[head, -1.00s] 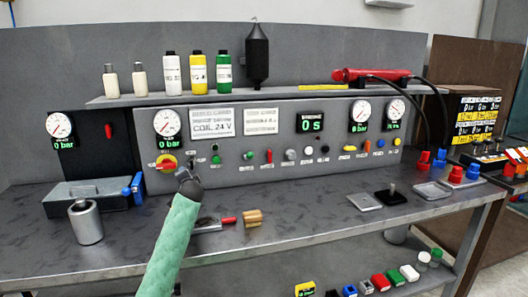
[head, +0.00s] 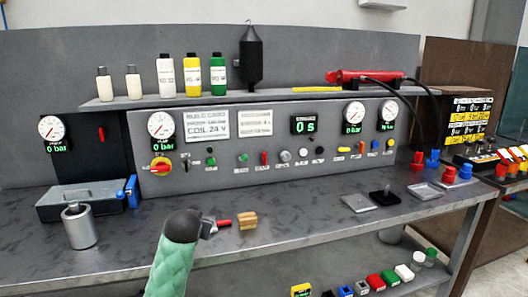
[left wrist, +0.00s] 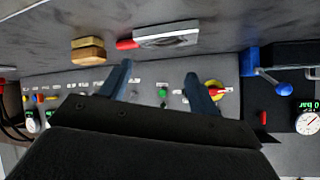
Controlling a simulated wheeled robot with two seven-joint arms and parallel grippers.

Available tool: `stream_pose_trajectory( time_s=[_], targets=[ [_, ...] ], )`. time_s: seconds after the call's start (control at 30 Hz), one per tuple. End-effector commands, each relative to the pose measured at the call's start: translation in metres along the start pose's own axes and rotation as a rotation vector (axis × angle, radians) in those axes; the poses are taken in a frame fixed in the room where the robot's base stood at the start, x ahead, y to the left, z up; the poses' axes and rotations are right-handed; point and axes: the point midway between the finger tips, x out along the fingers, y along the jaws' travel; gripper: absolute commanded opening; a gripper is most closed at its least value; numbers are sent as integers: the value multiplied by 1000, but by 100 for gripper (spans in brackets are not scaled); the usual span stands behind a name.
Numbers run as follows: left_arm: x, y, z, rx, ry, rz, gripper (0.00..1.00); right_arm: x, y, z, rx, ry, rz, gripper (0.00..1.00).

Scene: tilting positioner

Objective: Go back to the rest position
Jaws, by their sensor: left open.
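My left arm, in a green sleeve, rises from the bottom of the head view, and its black wrist hides the left gripper there. In the left wrist view the two fingers of my left gripper (left wrist: 158,82) stand apart with nothing between them. The control panel (left wrist: 65,88) shows upside down beyond them. In the head view a small wooden block (head: 247,221) and a red-tipped part (head: 222,223) lie on the bench just right of my wrist. My right gripper is in neither view.
The workbench (head: 330,215) carries a metal cylinder (head: 79,228) and a grey box with a blue lever (head: 80,200) at left. Flat plates (head: 358,203) and red and blue caps lie at right. The shelf (head: 280,95) holds several bottles. The bench's middle right is fairly clear.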

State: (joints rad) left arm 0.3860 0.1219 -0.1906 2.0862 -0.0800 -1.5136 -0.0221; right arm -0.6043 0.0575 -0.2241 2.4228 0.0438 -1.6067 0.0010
Motion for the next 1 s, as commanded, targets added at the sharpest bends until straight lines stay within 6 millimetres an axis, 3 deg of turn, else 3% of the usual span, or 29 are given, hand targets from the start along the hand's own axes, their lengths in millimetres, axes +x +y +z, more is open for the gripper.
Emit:
stream_pose_trajectory(
  time_s=[0.03,0.1,0.4,1.0],
  targets=[
    [-9,12,22,-10,-23,28,62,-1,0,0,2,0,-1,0],
    [-20,26,48,-20,-52,62,62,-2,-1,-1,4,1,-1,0],
    [-68,74,154,-36,-166,184,62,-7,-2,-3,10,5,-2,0],
    [-156,141,350,-75,-424,325,62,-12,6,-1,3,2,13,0]
  ],
)
